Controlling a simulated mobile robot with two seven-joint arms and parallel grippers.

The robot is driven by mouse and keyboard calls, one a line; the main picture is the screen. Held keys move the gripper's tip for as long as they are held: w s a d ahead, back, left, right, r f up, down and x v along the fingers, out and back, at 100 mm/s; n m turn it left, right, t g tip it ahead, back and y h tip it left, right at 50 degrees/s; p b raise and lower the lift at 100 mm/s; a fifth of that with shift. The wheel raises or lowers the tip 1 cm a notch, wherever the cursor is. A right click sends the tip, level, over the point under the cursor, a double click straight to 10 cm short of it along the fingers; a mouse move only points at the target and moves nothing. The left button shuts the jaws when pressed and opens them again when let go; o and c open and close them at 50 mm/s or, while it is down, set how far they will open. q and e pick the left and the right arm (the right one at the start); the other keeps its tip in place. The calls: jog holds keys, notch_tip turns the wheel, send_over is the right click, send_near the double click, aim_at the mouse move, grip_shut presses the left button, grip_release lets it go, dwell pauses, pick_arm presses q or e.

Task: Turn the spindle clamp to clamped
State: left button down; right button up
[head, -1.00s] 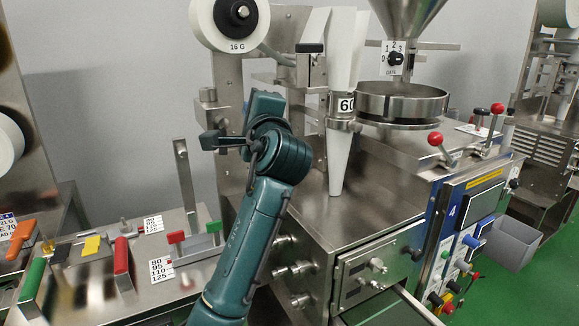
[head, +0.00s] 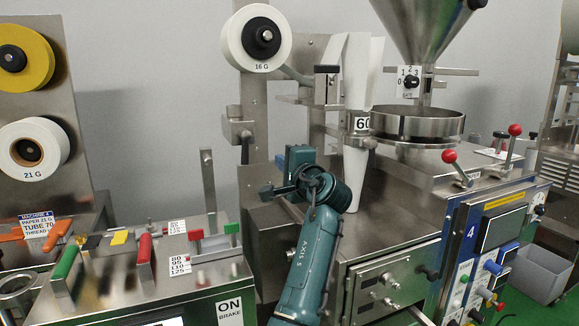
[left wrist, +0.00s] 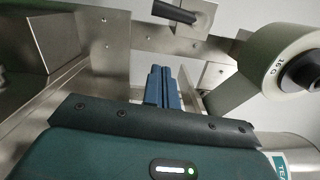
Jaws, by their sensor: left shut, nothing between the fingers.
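The 16 G paper roll (head: 237,44) hangs on a spindle with a dark hub (head: 265,37) at the top; it also shows at the right of the left wrist view (left wrist: 272,62). I cannot tell for sure which part is the spindle clamp. A black handle (left wrist: 174,12) on a metal plate in the left wrist view may be it; its setting is unclear. My left gripper (head: 299,156) is below the roll in the head view, in front of the machine. Its blue fingers (left wrist: 163,86) are together and empty, apart from the handle. My right gripper is out of view.
A metal post with a bracket (head: 238,130) stands left of my left gripper. The white forming tube (head: 355,175) and hopper (head: 425,40) are to its right.

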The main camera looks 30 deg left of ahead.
aim_at(245, 147)
pick_arm(q)
jog(key=a+p, duration=0.1)
jog(key=a, duration=0.5)
jog(key=shift+a+r, duration=0.15)
jog(key=shift+a, duration=0.15)
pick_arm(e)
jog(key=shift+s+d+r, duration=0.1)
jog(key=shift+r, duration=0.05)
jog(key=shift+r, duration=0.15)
pick_arm(q)
jog(key=shift+m+p, duration=0.4)
jog(key=shift+p, duration=0.4)
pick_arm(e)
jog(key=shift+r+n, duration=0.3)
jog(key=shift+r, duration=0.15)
